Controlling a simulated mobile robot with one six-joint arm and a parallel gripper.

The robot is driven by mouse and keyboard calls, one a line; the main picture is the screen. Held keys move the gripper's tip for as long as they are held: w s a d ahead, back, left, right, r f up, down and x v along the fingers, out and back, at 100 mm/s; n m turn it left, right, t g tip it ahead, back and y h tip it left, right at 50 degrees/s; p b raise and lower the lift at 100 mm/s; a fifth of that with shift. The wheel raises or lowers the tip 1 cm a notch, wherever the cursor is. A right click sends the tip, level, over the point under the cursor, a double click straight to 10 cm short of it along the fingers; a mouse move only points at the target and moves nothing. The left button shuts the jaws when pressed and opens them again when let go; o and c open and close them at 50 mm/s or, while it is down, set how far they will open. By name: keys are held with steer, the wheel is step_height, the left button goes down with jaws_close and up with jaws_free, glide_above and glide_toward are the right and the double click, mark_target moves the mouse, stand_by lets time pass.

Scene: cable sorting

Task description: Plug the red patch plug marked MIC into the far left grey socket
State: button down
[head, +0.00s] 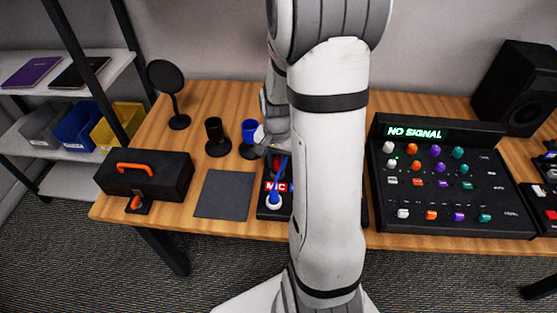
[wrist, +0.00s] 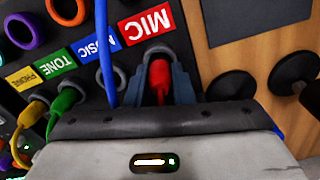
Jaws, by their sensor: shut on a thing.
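My gripper (wrist: 161,70) is shut on the red plug (wrist: 159,82) in the wrist view, one finger on each side of it. The plug's front end is at a grey socket ring (wrist: 156,54) beside the red MIC label (wrist: 147,24). This socket is at the MIC end of the grey row, the left end in the head view. I cannot tell how deep the plug sits. Yellow (wrist: 36,105) and green (wrist: 63,104) plugs are at neighbouring grey sockets. In the head view my arm hides most of the patch panel, but part of the MIC label (head: 278,187) shows.
A blue cable (wrist: 104,50) crosses the panel close to my gripper. The mixer (head: 455,222) reads NO SIGNAL at right.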

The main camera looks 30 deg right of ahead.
steer(key=shift+f+b, duration=0.3)
steer(key=shift+f, duration=0.15)
stand_by(0.5)
steer(key=c, duration=0.7)
jaws_free()
steer(key=shift+r+p, duration=2.7)
steer(key=shift+r, duration=0.85)
steer(key=s+a+r+n+t, duration=0.1)
steer(key=s+a+r+n, duration=0.2)
steer(key=s+a+r, duration=0.1)
steer(key=s+a+r+n, duration=0.3)
steer(key=s+r, duration=0.1)
steer(key=r, duration=0.1)
steer(key=s+a+r+n+t, duration=0.1)
steer(key=s+a+r+n, duration=0.2)
steer(key=s+a+r, duration=0.1)
steer(key=shift+s+a+r+n+t, duration=0.1)
steer(key=shift+a+r+n+t, duration=0.25)
steer(key=shift+r, duration=0.4)
